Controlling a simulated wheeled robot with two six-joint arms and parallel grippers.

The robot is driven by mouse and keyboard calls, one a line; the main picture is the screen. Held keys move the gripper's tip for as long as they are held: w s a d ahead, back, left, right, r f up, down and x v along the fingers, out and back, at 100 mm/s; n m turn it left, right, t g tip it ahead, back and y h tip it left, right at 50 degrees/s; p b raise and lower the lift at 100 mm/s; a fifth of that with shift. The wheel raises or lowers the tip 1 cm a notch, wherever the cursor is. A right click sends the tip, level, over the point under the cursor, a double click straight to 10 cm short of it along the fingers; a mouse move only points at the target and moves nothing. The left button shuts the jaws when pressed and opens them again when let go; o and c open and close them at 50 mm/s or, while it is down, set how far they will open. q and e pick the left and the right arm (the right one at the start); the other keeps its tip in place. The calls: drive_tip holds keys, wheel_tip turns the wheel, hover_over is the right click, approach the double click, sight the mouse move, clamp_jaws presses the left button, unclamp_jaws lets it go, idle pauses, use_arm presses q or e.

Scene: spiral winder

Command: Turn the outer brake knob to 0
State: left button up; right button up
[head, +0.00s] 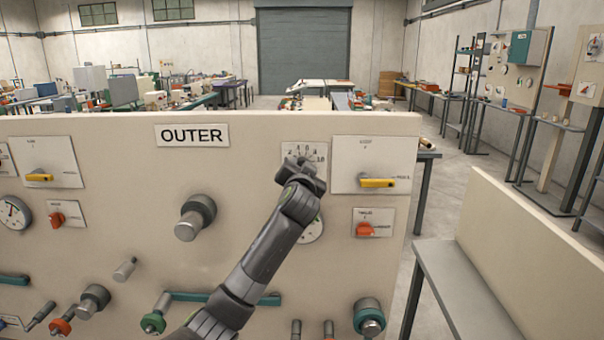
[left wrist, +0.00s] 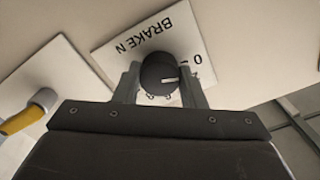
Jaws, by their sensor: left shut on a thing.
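The outer panel (head: 250,240) is a beige board with an "OUTER" sign (head: 192,135). Its brake knob (left wrist: 158,75) is a round black knob with a white pointer line, on a white scale plate (left wrist: 125,48) marked "BRAKE N". In the left wrist view, which is turned over, the line points right, a little below the printed 0 (left wrist: 198,58). Other scale numbers are mostly hidden. My left gripper (left wrist: 160,85) is shut on the knob, one finger on each side. In the head view the gripper (head: 304,172) covers the knob and the plate (head: 304,150) shows above it. My right gripper is not in view.
Right of the brake plate is a yellow switch (head: 377,183), with an orange knob (head: 365,229) below it. A gauge (head: 312,231) is partly behind my left arm. A large grey knob (head: 195,218) sticks out at left. A table (head: 455,285) stands at lower right.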

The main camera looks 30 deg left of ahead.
use_arm(q)
drive_tip(key=shift+f+n, duration=0.1)
drive_tip(key=shift+n, duration=0.3)
drive_tip(key=o, duration=1)
drive_tip(key=b+v, duration=0.4)
drive_tip(key=v, duration=1.3)
drive_tip(key=shift+s, duration=0.2)
